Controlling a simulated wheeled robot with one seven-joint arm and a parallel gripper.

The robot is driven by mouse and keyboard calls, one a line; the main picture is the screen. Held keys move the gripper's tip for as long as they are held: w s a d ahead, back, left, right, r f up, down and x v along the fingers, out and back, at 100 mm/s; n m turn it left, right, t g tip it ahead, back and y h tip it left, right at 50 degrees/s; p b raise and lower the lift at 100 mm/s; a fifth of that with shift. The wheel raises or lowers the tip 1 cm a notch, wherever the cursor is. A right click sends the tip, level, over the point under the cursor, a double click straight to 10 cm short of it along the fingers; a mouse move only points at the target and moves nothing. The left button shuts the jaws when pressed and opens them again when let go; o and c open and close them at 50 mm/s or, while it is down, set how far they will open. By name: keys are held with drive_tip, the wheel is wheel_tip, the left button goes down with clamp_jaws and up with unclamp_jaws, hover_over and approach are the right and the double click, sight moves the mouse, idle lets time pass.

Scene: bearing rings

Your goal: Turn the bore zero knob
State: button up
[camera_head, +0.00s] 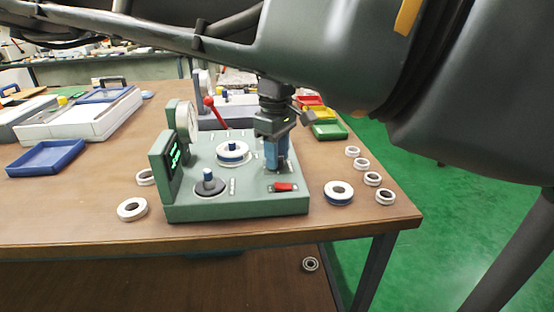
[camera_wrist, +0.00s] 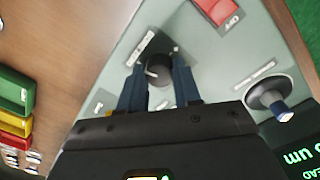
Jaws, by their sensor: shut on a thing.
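The green bench gauge (camera_head: 240,206) stands on the wooden table. My gripper (camera_head: 277,158) points down at the right part of its top panel, behind the red switch (camera_head: 284,187). In the wrist view my gripper (camera_wrist: 158,74) has its two blue fingers on either side of a black round knob (camera_wrist: 159,70) with a pale pointer line, and is shut on it. The knob sits on the panel beside a dark label plate whose text I cannot read. In the head view the fingers hide the knob.
On the gauge are a dial (camera_head: 187,121), a display with green digits (camera_head: 173,158), a blue-topped post (camera_head: 208,180) and a central post with a ring (camera_head: 233,152). Loose rings lie either side, one large (camera_head: 339,192).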

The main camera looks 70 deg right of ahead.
drive_tip(key=shift+m+b, duration=0.45)
drive_tip(key=shift+m, duration=0.65)
drive_tip(key=o, duration=1.1)
drive_tip(key=shift+c, duration=0.2)
drive_tip(key=shift+r, duration=0.1)
wheel_tip(320, 180, up, 8)
drive_tip(key=shift+w+a+f+p, duration=0.1)
drive_tip(key=shift+a+f+p, duration=0.1)
drive_tip(key=shift+p, duration=0.1)
drive_tip(key=shift+d, duration=0.1)
